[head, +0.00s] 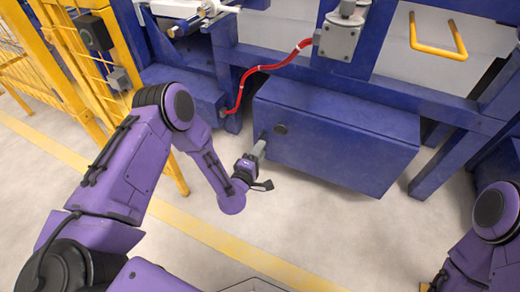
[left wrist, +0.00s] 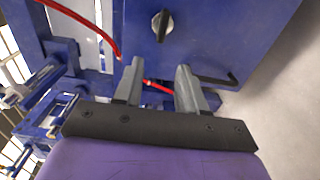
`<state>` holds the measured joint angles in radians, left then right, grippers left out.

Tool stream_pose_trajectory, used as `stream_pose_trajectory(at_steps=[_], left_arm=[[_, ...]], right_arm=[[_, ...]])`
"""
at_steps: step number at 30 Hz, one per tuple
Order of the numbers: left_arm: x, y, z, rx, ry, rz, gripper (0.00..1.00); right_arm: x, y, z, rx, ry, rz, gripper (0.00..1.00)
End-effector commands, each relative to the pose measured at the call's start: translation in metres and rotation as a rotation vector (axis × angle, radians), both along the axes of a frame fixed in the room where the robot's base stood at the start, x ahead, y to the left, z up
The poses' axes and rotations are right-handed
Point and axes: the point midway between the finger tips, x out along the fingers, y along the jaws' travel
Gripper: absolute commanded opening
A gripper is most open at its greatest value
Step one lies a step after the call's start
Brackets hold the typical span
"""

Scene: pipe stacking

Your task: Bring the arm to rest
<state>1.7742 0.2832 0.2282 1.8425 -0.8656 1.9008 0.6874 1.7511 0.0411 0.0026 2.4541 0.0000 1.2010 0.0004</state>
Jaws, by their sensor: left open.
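My left arm comes in from the left in the head view, bent at the elbow. Its left gripper (head: 261,148) is in front of the left end of a blue box (head: 335,145), near a dark round knob (head: 281,129). In the left wrist view the two grey fingers of this gripper (left wrist: 158,68) stand apart with nothing between them. I cannot tell whether the fingers touch the box. Only part of my right arm shows at the right edge of the head view; its gripper is out of sight.
A blue frame (head: 385,90) stands behind the box, with a red hose (head: 270,67) and a yellow handle (head: 438,48). A yellow fence (head: 75,70) stands at the left. The floor (head: 330,225) in front is clear, with a yellow line (head: 225,240).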

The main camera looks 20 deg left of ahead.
Motion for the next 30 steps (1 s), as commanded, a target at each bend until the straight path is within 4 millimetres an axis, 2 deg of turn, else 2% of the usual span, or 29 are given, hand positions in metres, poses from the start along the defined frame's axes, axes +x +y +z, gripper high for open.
stream_pose_trajectory(at_steps=[15,17,18,20,21,23,24,27,30], left_arm=[[-0.002,0.000,0.000,0.005,0.000,-0.001,0.40],[-0.002,-0.002,-0.003,0.054,0.010,-0.009,0.40],[-0.006,-0.003,-0.012,0.137,0.055,-0.014,0.40],[-0.029,-0.001,-0.040,0.292,0.191,-0.025,0.40],[-0.052,0.000,-0.061,0.398,0.302,-0.049,0.40],[-0.094,0.004,-0.091,0.550,0.475,-0.101,0.40],[-0.124,0.008,-0.107,0.639,0.584,-0.142,0.40],[-0.189,0.021,-0.132,0.804,0.806,-0.238,0.40],[-0.246,0.036,-0.142,0.912,0.981,-0.318,0.40]], right_arm=[[0.000,0.000,0.000,0.000,0.000,0.000,0.00],[0.000,0.000,0.000,0.000,0.000,0.000,0.00],[0.000,0.000,0.000,0.000,0.000,0.000,0.00],[0.000,0.000,0.000,0.000,0.000,0.000,0.00],[0.000,0.000,0.000,0.000,0.000,0.000,0.00],[0.000,0.000,0.000,0.000,0.000,0.000,0.00],[0.000,0.000,0.000,0.000,0.000,0.000,0.00],[0.000,0.000,0.000,0.000,0.000,0.000,0.00],[0.000,0.000,0.000,0.000,0.000,0.000,0.00]])
